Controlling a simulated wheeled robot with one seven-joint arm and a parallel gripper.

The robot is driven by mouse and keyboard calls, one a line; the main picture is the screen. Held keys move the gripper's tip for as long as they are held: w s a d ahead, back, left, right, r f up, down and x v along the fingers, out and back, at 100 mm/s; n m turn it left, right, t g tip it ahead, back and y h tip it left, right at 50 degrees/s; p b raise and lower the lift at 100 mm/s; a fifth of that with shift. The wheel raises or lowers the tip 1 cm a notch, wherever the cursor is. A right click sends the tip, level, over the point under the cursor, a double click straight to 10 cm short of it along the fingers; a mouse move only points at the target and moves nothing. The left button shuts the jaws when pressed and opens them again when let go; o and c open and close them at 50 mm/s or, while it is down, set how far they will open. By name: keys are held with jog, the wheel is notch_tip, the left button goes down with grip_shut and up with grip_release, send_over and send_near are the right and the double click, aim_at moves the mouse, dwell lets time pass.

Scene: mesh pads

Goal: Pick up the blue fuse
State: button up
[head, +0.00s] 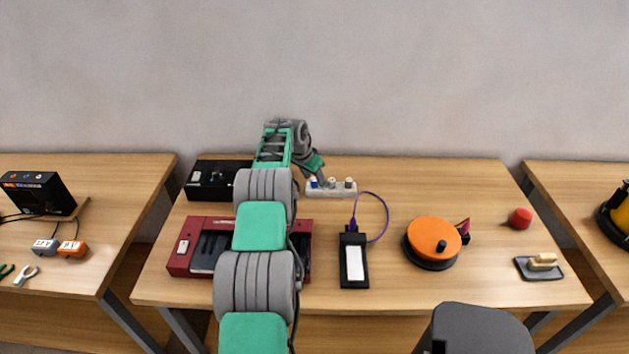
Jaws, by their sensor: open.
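A small blue fuse (314,183) stands at the left end of a pale grey block (331,193) near the back of the middle table. Two whitish pieces (348,183) stand in the same block to the right of it. My gripper (319,179) is open and reaches down from the upper left, just above and beside the blue fuse. Its fingers are very small in this view, and I cannot tell whether they touch the fuse or straddle it.
A black box (201,180) and a red case (180,258) lie left, partly behind my arm. A black device (354,278) with a purple cable (387,215) is in front. An orange disc (430,235), red knob (520,218) and grey tray (540,273) lie right.

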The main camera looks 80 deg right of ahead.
jog(key=shift+d+f, duration=0.15)
jog(key=shift+f, duration=0.1)
grip_shut()
dwell(0.3)
